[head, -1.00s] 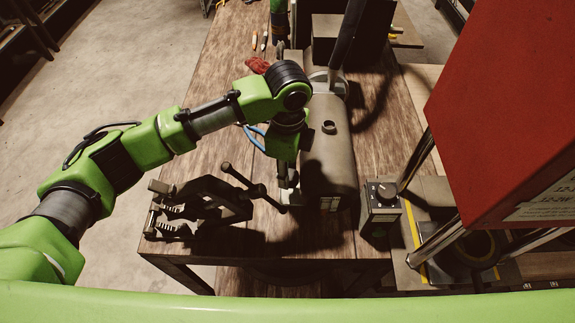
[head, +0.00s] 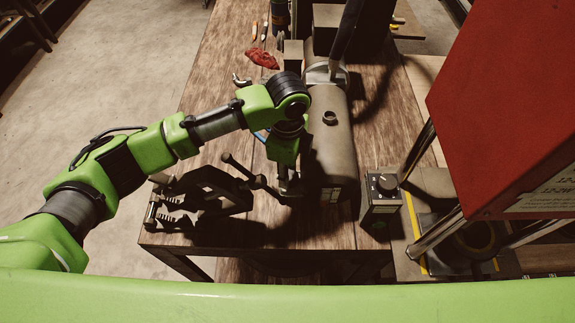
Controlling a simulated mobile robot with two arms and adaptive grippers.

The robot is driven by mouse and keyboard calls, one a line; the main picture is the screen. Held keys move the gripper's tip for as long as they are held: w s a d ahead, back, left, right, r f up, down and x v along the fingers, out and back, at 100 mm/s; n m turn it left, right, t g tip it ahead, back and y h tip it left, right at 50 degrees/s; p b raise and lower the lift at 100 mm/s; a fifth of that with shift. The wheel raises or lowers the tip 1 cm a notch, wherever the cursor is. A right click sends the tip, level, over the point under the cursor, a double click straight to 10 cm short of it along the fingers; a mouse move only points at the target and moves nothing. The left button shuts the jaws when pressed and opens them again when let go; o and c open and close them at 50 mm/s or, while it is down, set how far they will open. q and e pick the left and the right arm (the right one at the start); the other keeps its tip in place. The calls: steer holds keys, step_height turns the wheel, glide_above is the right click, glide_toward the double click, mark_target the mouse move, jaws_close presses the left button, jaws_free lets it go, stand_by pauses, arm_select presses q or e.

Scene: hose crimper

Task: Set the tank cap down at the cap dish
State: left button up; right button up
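The grey tank (head: 334,158) lies lengthwise on the wooden workbench, with a round open neck (head: 329,118) on its top. My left gripper (head: 288,190) points down just left of the tank's near end, low over the bench. Its fingers are dark and small, partly lost in shadow, so I cannot tell whether they are open or shut. I cannot make out the tank cap or the cap dish; either may be hidden by the gripper or my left arm. My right gripper is not in view.
A dark vise (head: 205,196) with a long handle stands left of the gripper at the bench's near edge. A control box with a dial (head: 382,195) stands right of the tank. A red machine (head: 510,110) fills the right. A red cloth (head: 262,58) lies farther back.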

arm_select(q)
steer(key=shift+f+p, duration=0.25)
steer(key=shift+p, duration=0.05)
steer(key=shift+f, duration=0.15)
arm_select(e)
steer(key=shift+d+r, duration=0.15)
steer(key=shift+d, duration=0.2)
arm_select(q)
steer(key=shift+f, duration=0.35)
steer(key=o, duration=1.1)
steer(key=shift+c, duration=0.2)
